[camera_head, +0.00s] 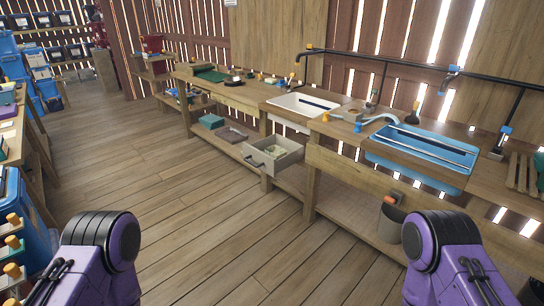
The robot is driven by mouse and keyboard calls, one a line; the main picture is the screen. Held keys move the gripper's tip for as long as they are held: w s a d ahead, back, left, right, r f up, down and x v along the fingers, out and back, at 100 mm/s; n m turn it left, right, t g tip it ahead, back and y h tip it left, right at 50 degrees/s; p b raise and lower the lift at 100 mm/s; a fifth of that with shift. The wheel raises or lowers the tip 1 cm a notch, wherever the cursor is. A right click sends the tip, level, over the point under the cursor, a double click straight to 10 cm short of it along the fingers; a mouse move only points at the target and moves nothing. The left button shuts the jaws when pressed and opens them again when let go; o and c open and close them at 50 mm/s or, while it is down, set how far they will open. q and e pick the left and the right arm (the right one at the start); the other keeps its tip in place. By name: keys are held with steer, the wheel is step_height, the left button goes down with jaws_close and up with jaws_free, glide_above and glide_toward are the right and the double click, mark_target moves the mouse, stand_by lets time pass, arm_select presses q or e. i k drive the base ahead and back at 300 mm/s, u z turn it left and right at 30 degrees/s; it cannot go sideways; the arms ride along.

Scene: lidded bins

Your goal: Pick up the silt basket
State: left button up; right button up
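No thing in view can be told for certain as the silt basket. A dark grey bucket-like container (390,222) is under the bench at the right, below the blue sink (422,152), with a small orange-topped item (392,198) at its rim. A pulled-out drawer (274,152) in the middle of the bench holds small pale and greenish items too small to make out. Purple links of my two arms show at the bottom left and bottom right. Neither gripper is in view.
A long wooden bench (345,136) with a white sink (304,106) runs along the slatted wall. Dark pipes (380,56) rise above it. Shelves with blue bins (40,75) stand at the far left. The plank floor (190,190) in the middle is clear.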

mark_target(275, 151)
steer(key=u, duration=0.4)
steer(key=i, duration=0.75)
steer(key=u, duration=0.4)
steer(key=i, duration=0.9)
steer(key=z, duration=0.55)
steer(key=i, duration=0.85)
steer(key=z, duration=0.75)
